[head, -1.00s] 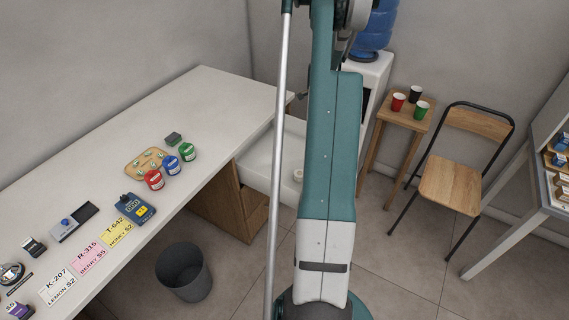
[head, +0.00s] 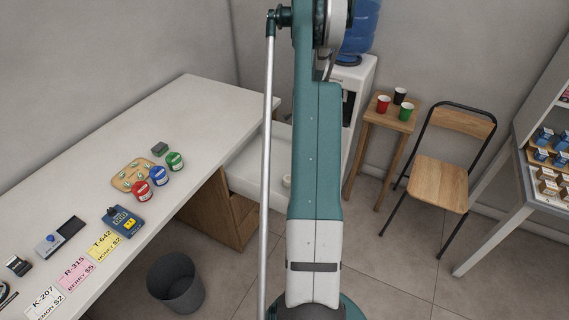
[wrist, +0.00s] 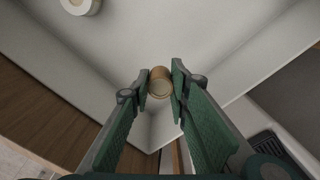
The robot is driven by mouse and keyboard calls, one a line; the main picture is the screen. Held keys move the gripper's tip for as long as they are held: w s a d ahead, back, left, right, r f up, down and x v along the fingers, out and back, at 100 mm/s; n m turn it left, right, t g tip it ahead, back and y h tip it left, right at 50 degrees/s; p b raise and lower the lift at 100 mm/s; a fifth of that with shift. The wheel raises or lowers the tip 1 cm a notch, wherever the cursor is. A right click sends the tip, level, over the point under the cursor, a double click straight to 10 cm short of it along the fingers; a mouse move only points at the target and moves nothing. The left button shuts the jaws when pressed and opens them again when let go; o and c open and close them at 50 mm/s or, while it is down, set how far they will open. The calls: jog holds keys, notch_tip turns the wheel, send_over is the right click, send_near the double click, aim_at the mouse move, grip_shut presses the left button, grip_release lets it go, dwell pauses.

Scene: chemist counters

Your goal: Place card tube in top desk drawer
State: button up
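The card tube (wrist: 160,83) is a short brown cylinder with a paler round end, seen in the wrist view between my fingertips. My gripper (wrist: 160,88) is closed in on it, with a green pad against either side. Behind and around them is the white interior of the open top desk drawer (wrist: 115,45). The drawer also shows in the head view (head: 262,165), pulled out at the desk's far end. How high the tube is above the drawer bottom is hard to tell. My arm hides the gripper and tube in the head view.
A pale roll (wrist: 80,5) lies in the drawer. The white desk (head: 190,110) holds several jars, a terminal and price cards. A dark bin (head: 176,278) stands on the floor. A water cooler (head: 350,75), stool with cups (head: 385,120) and chair (head: 438,185) stand beyond.

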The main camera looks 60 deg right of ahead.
jog(key=shift+f+b, duration=0.4)
jog(key=shift+f, duration=2.5)
jog(key=shift+f+b, duration=0.3)
jog(key=shift+f, duration=1.55)
jog(key=shift+f, duration=0.2)
jog(key=o, duration=0.7)
jog(key=shift+c, duration=0.2)
jog(key=shift+r, duration=0.15)
notch_tip(320, 180, up, 12)
jog(key=shift+r+p, duration=0.1)
jog(key=shift+p, duration=0.7)
